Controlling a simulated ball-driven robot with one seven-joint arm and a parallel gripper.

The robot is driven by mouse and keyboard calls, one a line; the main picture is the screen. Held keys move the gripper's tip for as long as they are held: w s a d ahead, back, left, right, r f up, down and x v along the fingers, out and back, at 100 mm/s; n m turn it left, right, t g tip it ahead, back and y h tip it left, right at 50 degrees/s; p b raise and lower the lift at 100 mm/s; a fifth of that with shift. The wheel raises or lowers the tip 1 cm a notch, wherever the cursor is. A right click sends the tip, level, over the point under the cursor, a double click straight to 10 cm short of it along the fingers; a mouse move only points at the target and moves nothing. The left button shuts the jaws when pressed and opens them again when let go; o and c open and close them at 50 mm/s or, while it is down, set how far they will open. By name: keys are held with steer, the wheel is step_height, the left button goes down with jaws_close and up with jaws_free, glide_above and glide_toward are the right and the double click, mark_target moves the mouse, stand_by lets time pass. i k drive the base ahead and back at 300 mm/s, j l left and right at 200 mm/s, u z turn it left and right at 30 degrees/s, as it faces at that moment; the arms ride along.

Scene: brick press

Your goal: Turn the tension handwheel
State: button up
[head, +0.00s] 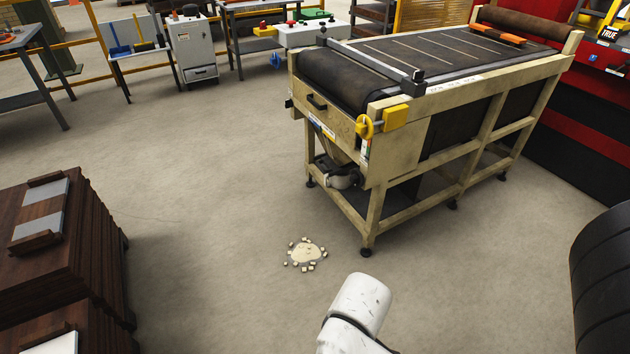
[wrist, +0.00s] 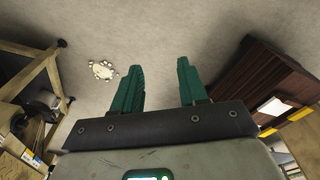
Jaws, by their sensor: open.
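The small yellow handwheel (head: 365,127) sits on the near front corner of the beige conveyor frame (head: 408,152), beside a yellow block (head: 396,117). I take it for the tension handwheel. My gripper (wrist: 160,80) shows in the wrist view with two green fingers apart and nothing between them. It points at the bare floor, well away from the handwheel. In the head view only a white link of my arm shows at the bottom, and the gripper is out of frame. The handwheel cannot be made out clearly in the wrist view.
A pale spill with crumbs (head: 306,252) lies on the floor before the conveyor, also in the wrist view (wrist: 103,70). Stacked brown boards (head: 60,250) stand at left. A black ribbed object (head: 605,275) is at lower right.

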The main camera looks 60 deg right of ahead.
mark_target(356, 178)
steer(key=i+j+z, duration=0.2)
steer(key=i, duration=0.2)
steer(key=i+z, duration=0.2)
steer(key=i, duration=0.2)
steer(key=i+j+z, duration=0.2)
steer(key=i+z, duration=0.2)
steer(key=i+j+z, duration=0.45)
steer(key=k+l, duration=0.1)
